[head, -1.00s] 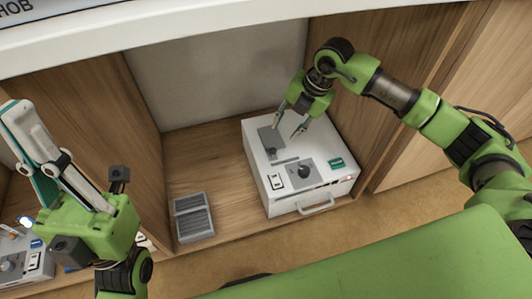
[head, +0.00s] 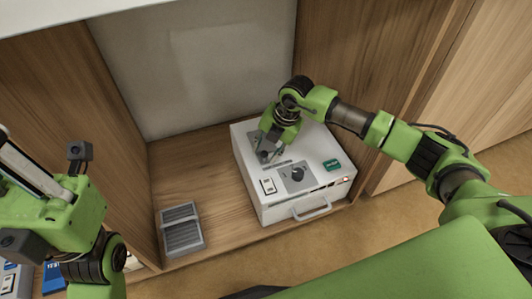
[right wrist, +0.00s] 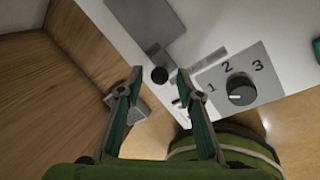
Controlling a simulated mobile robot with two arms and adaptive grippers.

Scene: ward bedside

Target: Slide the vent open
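A white box-shaped device (head: 290,200) stands in the wooden alcove. On its top is a grey plate (right wrist: 146,18) with a darker strip beside it and a small black knob (right wrist: 159,74), which I take as the vent's slider. My right gripper (head: 269,155) points down over this part of the top. In the right wrist view its fingertips (right wrist: 160,75) are apart, one on each side of the knob, with gaps visible; I cannot tell their height. My left gripper (head: 30,175) is at the left edge, away from the device, its fingers partly cut off.
A grey slatted piece (head: 181,229) lies on the alcove floor left of the device. The device also has a dial (right wrist: 241,91) marked 1, 2, 3, a switch (head: 268,186), a green label (head: 332,165) and a front handle (head: 312,210). Wooden walls flank it.

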